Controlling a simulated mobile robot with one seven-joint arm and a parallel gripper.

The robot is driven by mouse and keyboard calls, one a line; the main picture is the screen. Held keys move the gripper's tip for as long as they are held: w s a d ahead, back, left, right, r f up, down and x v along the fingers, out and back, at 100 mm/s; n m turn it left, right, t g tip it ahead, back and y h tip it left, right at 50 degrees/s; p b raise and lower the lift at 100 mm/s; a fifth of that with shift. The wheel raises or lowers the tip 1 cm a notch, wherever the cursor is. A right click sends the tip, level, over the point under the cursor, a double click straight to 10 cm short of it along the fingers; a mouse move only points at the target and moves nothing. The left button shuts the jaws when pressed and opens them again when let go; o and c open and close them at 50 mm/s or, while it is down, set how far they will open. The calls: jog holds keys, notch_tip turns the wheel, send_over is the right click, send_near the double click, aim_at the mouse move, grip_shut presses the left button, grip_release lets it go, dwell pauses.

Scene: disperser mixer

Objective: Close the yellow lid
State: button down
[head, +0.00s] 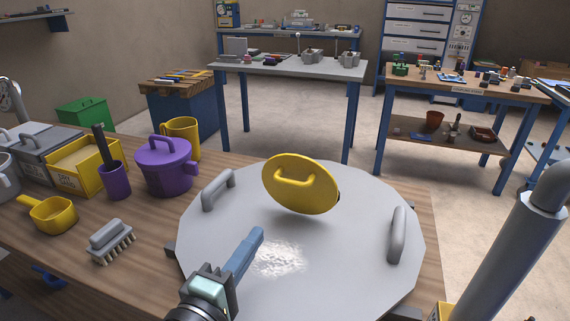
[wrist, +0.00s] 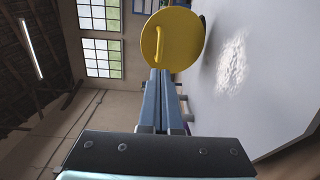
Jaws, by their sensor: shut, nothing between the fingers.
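The yellow lid (head: 300,184) is a round disc with a bar handle on its face. It stands tilted up on the large grey round cover (head: 215,245), towards its far side. A dark bit of opening shows at the lid's right edge. My gripper (head: 257,236) is shut and empty above the grey cover, in front of the lid and a little to its left. In the wrist view the lid (wrist: 172,40) is beyond the tips of my gripper (wrist: 160,74). I cannot tell how large the gap to the lid is.
Two grey handles rise from the cover, at left (head: 218,190) and right (head: 398,235). A purple pot (head: 165,167), a yellow mug (head: 182,136), a brush (head: 110,241) and a yellow scoop (head: 53,214) stand on the wooden table at left. A thick grey column (head: 505,255) stands at right.

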aim_at(291, 184)
jog(key=b+x, duration=0.1)
jog(key=x, duration=1.3)
